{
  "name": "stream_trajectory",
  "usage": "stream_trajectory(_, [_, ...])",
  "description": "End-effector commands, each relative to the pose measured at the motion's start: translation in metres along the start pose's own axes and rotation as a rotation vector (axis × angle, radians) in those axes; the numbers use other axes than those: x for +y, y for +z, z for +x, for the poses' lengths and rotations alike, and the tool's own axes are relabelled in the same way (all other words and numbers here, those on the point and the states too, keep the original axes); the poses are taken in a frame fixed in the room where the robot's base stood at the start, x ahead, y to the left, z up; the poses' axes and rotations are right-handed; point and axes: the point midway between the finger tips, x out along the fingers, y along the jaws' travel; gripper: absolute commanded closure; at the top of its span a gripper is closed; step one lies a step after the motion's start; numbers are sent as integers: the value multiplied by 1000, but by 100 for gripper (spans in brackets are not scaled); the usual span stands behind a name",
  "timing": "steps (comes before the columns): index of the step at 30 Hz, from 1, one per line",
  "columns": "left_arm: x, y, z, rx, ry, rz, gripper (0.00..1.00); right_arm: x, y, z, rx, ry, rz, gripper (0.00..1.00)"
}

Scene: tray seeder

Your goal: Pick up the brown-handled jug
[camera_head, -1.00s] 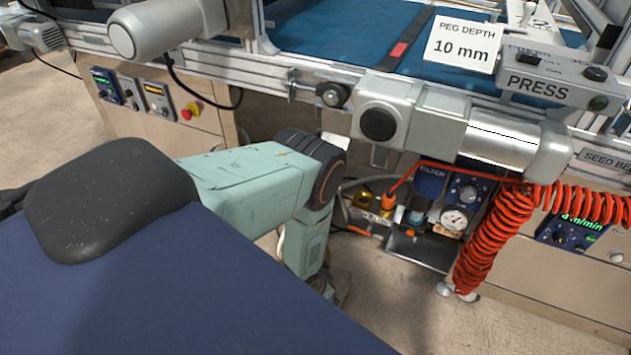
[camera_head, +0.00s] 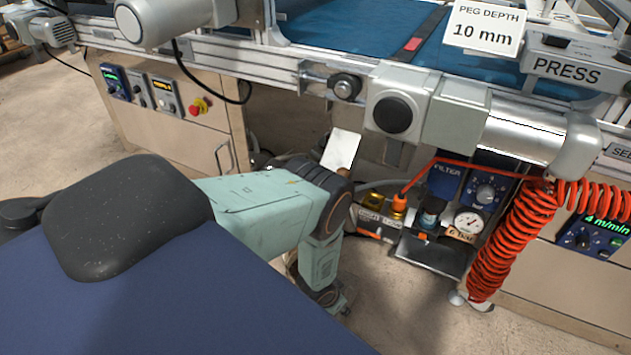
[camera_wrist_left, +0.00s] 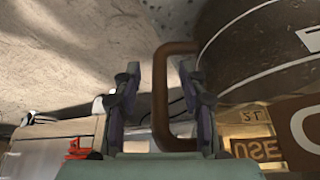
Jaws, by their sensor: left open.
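The jug's brown handle (camera_wrist_left: 160,95) stands in the middle of the left wrist view. It joins a dark, round body (camera_wrist_left: 265,50) with pale lines at the upper right, cut off by the frame. My left gripper (camera_wrist_left: 159,88) is open, with one finger on each side of the handle's long bar. There is a visible gap on both sides in this view. In the head view my pale green left arm reaches down in front of the machine; its gripper and the jug cannot be made out there.
A yellow plate (camera_wrist_left: 255,150) with upside-down lettering lies near the jug. In the head view, a filter unit with a gauge (camera_head: 468,222) and a coiled orange hose (camera_head: 512,240) stand right of my arm. The machine's rail and press motor (camera_head: 398,112) overhang. Bare floor lies in front.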

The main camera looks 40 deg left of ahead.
Motion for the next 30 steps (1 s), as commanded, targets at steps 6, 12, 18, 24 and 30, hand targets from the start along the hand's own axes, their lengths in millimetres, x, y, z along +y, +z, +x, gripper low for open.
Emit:
stream_trajectory(6, [0,0,0,1,0,0,70,0,0,0,0,0,0,100])
stream_trajectory(12, [0,0,0,1,0,0,87,0,0,0,0,0,0,100])
stream_trajectory(18, [0,0,0,1,0,0,100,0,0,0,0,0,0,100])
stream_trajectory(24, [0,0,0,1,0,0,100,0,0,0,0,0,0,100])
stream_trajectory(30, [0,0,0,1,0,0,100,0,0,0,0,0,0,100])
